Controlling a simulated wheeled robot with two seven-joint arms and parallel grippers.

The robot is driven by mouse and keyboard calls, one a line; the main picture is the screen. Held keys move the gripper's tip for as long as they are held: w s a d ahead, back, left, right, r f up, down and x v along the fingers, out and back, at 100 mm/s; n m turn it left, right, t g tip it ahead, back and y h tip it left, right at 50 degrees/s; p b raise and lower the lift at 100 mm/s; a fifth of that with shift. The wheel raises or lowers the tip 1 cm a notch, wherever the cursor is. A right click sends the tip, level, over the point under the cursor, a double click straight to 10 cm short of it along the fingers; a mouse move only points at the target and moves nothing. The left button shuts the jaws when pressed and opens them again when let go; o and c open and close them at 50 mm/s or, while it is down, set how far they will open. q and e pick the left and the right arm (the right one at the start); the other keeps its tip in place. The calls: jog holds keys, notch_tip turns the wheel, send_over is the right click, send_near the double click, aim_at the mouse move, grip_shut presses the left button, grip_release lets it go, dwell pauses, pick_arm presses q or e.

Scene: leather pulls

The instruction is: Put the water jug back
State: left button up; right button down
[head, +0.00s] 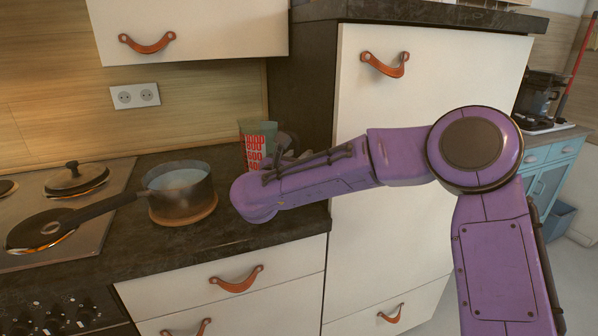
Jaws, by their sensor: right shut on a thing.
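The water jug (257,132) is a greenish see-through vessel with red measuring marks. It is upright at the back right of the dark counter, next to the tall cabinet. My right gripper (283,148) is at the jug's right side and shut on it. My own forearm and wrist hide the jug's lower part and most of the fingers, so I cannot tell whether its base touches the counter. My left gripper is out of view.
A pot (180,196) with a long handle stands on a round wooden board (183,215) left of the jug. The stove (70,225) holds a pan lid (76,180). An upper cabinet (200,30) hangs above, and a tall cabinet (385,250) stands right.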

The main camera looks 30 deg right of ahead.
jog(key=f, duration=0.1)
jog(key=w+d+f, duration=0.1)
jog(key=f, duration=0.1)
jog(key=f+p, duration=0.1)
jog(key=f, duration=0.1)
jog(key=shift+w+d+f, duration=0.1)
jog(key=shift+w+d, duration=0.2)
jog(key=shift+f, duration=0.3)
jog(key=c, duration=1.2)
grip_release()
jog(key=shift+f, duration=0.1)
jog(key=shift+c, duration=0.2)
jog(key=b+v, duration=0.2)
jog(key=v, duration=1)
jog(key=shift+a, duration=0.15)
